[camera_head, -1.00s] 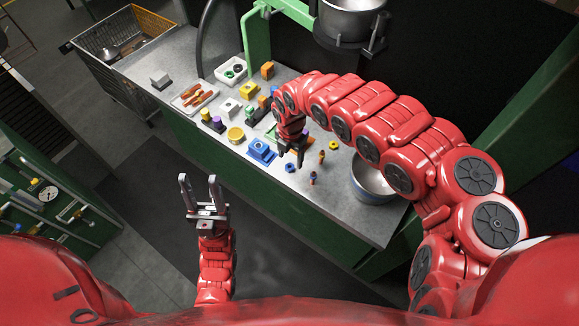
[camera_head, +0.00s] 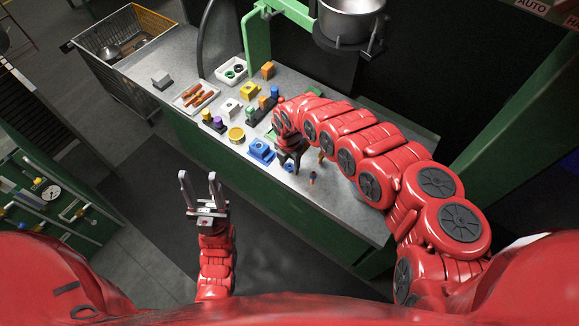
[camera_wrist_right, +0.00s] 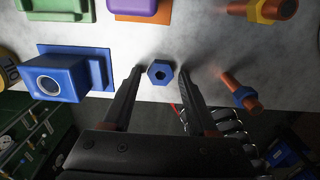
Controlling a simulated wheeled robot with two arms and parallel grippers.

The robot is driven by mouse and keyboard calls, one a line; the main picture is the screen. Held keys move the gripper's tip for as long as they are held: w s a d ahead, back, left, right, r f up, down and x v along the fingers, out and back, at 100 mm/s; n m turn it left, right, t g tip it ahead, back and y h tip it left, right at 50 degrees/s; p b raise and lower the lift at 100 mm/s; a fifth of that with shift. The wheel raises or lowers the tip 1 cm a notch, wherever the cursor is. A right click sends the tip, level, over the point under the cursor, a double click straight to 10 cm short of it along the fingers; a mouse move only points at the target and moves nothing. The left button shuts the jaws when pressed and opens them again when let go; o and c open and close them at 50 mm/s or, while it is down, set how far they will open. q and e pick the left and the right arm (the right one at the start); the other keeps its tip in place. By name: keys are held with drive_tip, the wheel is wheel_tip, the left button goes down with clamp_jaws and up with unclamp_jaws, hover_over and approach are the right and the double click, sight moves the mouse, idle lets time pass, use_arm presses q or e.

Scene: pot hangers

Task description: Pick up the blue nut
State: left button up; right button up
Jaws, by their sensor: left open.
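The blue nut (camera_wrist_right: 161,72) lies on the grey table top, between and just beyond the tips of my right gripper (camera_wrist_right: 160,75) in the right wrist view. It is a small hexagon with a dark hole. In the head view the nut (camera_head: 288,168) is partly hidden by my right gripper (camera_head: 289,165), which points down over it. The right fingers are spread apart with nothing between them but the nut's place on the table. My left gripper (camera_head: 201,190) is open and empty, in front of the table and away from the nut.
A blue block with a round hole (camera_wrist_right: 62,77) stands left of the nut. A bolt with a blue nut (camera_wrist_right: 241,94) lies to the right, close to the right finger. An orange bolt with a yellow nut (camera_wrist_right: 270,10) lies beyond. The table's front edge (camera_wrist_right: 160,101) is close.

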sight(288, 168)
clamp_jaws()
drive_tip(key=shift+r, duration=0.1)
drive_tip(key=shift+r, duration=0.35)
drive_tip(key=r+b, duration=0.1)
drive_tip(key=r, duration=0.1)
drive_tip(key=shift+s+a+r+b, duration=0.2)
drive_tip(key=shift+r+b, duration=0.1)
drive_tip(key=shift+b, duration=0.1)
drive_tip(key=s+a+r, duration=0.1)
drive_tip(key=s+a, duration=0.9)
drive_tip(key=a, duration=0.1)
drive_tip(key=shift+s+r, duration=0.25)
drive_tip(key=shift+s, duration=0.1)
drive_tip(key=shift+w+a, duration=0.1)
